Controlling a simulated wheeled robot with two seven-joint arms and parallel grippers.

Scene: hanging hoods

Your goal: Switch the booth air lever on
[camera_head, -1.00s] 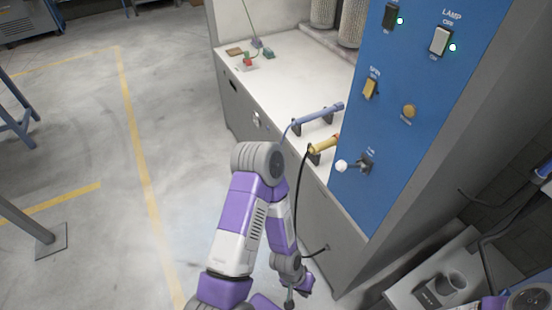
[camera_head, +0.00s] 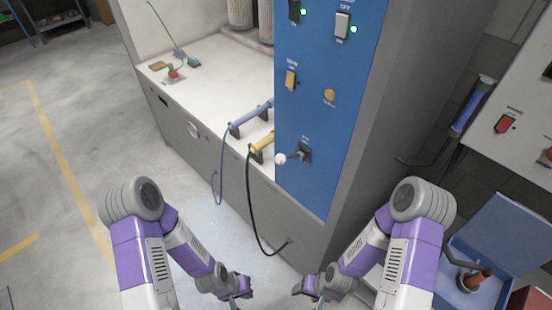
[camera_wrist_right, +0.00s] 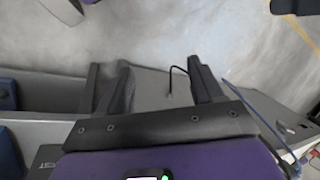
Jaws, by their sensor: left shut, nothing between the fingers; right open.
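The lever with a white ball knob (camera_head: 280,158) sticks out from a dark mount low on the blue panel (camera_head: 318,180). Its label is too small to read. My left gripper (camera_head: 241,296) is at the bottom of the head view, shut and empty, below the lever and apart from it. My right gripper (camera_head: 303,291) is also low in the head view, clear of the panel. In the right wrist view its two dark fingers (camera_wrist_right: 160,75) are spread with nothing between them. The lever is not visible in that wrist view.
The panel also carries a lamp switch (camera_head: 342,25), a yellow switch (camera_head: 291,80) and a round yellow button (camera_head: 330,95). Blue (camera_head: 250,118) and yellow (camera_head: 262,143) handled tools rest on the bench, with hoses hanging. A blue bin (camera_head: 480,290) stands right. Floor at left is open.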

